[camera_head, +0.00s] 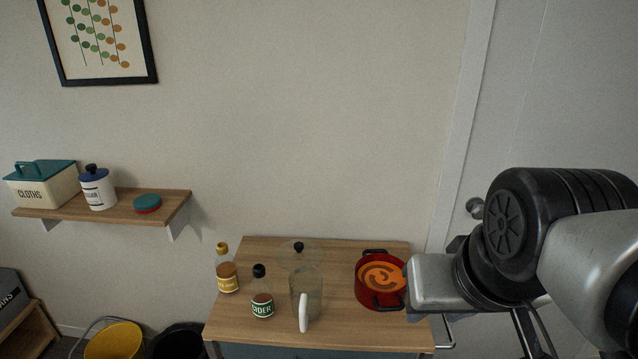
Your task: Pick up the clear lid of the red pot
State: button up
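The red pot (366,292) stands at the right of the wooden top, with black handles and orange contents with a swirl. Its top is uncovered. A clear lid (313,252) with a black knob is at the back middle of the wooden top, left of the pot and apart from it. Its clear edge is faint against the wood and wall. My arm comes in from the right, and its silver part is close beside the pot's right side in the picture. I cannot make out any gripper fingers.
A clear jug (305,288) with a white handle stands in front of the lid. A yellow-capped bottle (226,270) and a dark-capped cider bottle (262,296) stand left on the wooden top (352,334). A wall shelf (175,203) holds containers.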

aim_at(293, 254)
jog(key=i+j, duration=0.1)
jog(key=j, duration=0.2)
jog(key=i+j, duration=0.15)
jog(key=j, duration=0.2)
jog(key=i+j, duration=0.1)
jog(key=j, duration=0.2)
jog(key=i+j, duration=0.1)
jog(key=j, duration=0.25)
jog(key=z, duration=0.05)
